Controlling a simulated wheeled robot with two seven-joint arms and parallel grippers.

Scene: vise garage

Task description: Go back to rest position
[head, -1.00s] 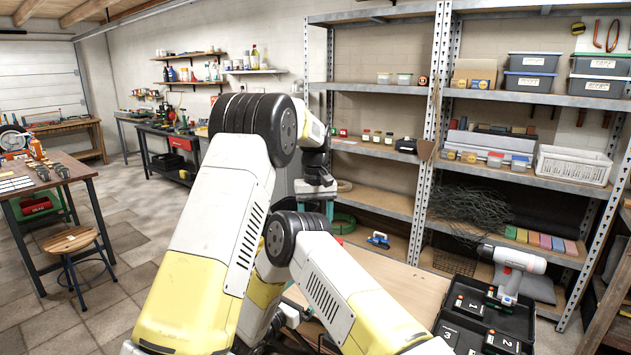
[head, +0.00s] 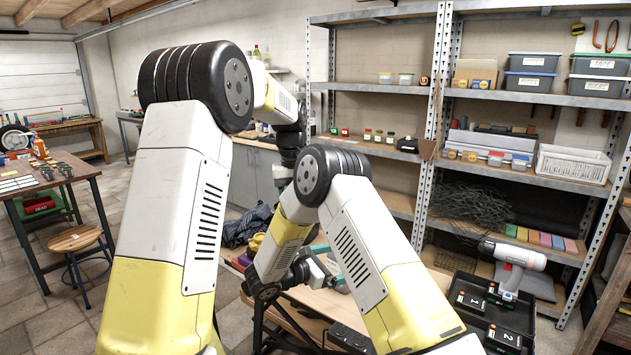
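My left arm (head: 170,190) rises large at the left, its black elbow high. Its forearm reaches right and its dark wrist end (head: 291,140) hangs down in front of the shelving, partly behind my right elbow. Its fingers cannot be made out. My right arm (head: 375,250) rises from the lower right to its black elbow. Its forearm folds down and left to a dark wrist (head: 267,290) above the workbench. My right gripper's end (head: 310,271) is small and partly hidden behind the arm; whether it is open is unclear. I see nothing held in either.
A wooden workbench (head: 310,302) lies below my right forearm. Metal shelving (head: 433,110) stands behind. A stool (head: 75,239) and a table (head: 45,182) are at the left, with open floor around.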

